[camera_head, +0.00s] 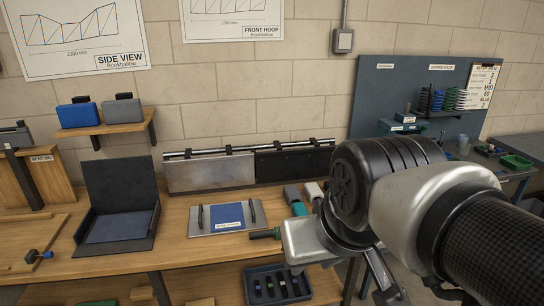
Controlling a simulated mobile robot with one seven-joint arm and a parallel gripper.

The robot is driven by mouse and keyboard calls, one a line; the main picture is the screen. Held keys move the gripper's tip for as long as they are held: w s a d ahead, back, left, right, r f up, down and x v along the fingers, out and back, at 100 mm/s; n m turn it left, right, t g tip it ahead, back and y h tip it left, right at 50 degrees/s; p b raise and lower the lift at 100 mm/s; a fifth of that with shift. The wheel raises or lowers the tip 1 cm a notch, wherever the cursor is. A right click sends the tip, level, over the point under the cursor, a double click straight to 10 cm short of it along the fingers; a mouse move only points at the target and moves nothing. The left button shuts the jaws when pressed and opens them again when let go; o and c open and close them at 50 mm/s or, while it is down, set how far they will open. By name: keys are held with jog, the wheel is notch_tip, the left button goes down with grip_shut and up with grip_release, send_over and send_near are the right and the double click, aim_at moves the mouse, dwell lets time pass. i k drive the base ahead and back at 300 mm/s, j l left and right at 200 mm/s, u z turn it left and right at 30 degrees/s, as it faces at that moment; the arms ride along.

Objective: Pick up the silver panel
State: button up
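A flat silver panel (211,174) hangs upright from a horizontal bar at the back of the wooden bench, against the wall. A black panel (293,163) hangs directly to its right. A flat silver plate (262,215) with two dark handles and a blue middle lies on the bench in front. My arm comes in from the right, and its end is to the right of these things, apart from the hanging silver panel. Part of my gripper (383,278) shows below the wrist at the bottom; its fingertips cannot be made out clearly.
An open black case (118,218) stands left on the bench. A shelf (113,129) holds two boxes. A dark tray (276,288) sits below the bench top. Bare wood shows left of the silver plate.

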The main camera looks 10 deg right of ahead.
aim_at(189, 175)
jog(key=z, duration=4.1)
jog(key=u, duration=3.55)
jog(key=i+j+u, duration=0.1)
jog(key=u, duration=0.7)
jog(key=i+j+z, duration=0.1)
jog(key=i+j, duration=0.2)
jog(key=i, duration=0.3)
jog(key=i+j+z, duration=0.1)
jog(key=i+j, duration=0.25)
jog(key=i, duration=0.2)
